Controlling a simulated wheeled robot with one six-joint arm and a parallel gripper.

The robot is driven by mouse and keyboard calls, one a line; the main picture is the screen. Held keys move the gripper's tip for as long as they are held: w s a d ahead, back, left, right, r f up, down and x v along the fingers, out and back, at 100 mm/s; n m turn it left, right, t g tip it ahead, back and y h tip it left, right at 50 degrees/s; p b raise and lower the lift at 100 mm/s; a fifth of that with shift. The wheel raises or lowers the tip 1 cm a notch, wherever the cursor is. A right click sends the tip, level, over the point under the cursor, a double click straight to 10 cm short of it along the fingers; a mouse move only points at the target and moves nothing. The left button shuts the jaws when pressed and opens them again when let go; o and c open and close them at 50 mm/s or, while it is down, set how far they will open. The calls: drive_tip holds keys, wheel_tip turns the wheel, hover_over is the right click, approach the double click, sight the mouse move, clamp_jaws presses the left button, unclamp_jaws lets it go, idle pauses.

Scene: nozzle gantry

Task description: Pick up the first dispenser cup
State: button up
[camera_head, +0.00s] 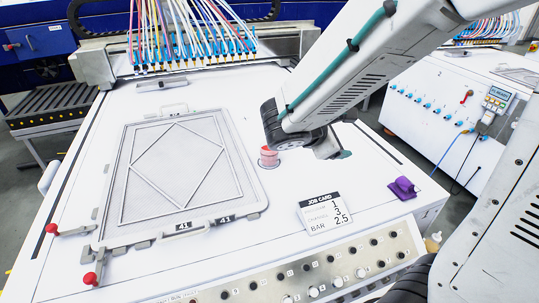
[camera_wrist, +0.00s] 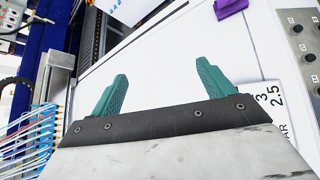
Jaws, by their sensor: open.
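A small pinkish-red cup (camera_head: 268,157) stands upright on the white machine top in the head view, just right of the framed panel. It is close to the dark joint of my arm and is not visible in the wrist view. My gripper (camera_wrist: 162,70) is open and empty in the wrist view, its two teal fingers apart over bare white surface. In the head view my gripper (camera_head: 343,154) is mostly hidden behind my arm, to the right of the cup.
A framed panel (camera_head: 128,170) with a diamond pattern lies left of the cup. A job card (camera_head: 325,212) lies in front. Nozzles with coloured tubes (camera_head: 190,50) stand behind.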

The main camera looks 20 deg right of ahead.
drive_tip(key=w+a+f+n+t+y, duration=0.1)
drive_tip(key=w+a+f+n+t, duration=0.35)
drive_tip(key=w+a+n, duration=0.2)
drive_tip(key=n+t+y, duration=0.3)
drive_tip(key=n+y, duration=0.1)
drive_tip(key=n, duration=0.4)
approach(271, 147)
drive_tip(key=shift+g+x, duration=0.25)
drive_tip(key=shift+x, duration=0.85)
drive_tip(key=shift+h, duration=0.3)
drive_tip(key=x, duration=0.5)
drive_tip(key=shift+w+a, duration=0.1)
drive_tip(key=shift+a, duration=0.15)
drive_tip(key=c, duration=1.2)
drive_tip(key=shift+r, duration=0.15)
drive_tip(key=shift+c, duration=0.2)
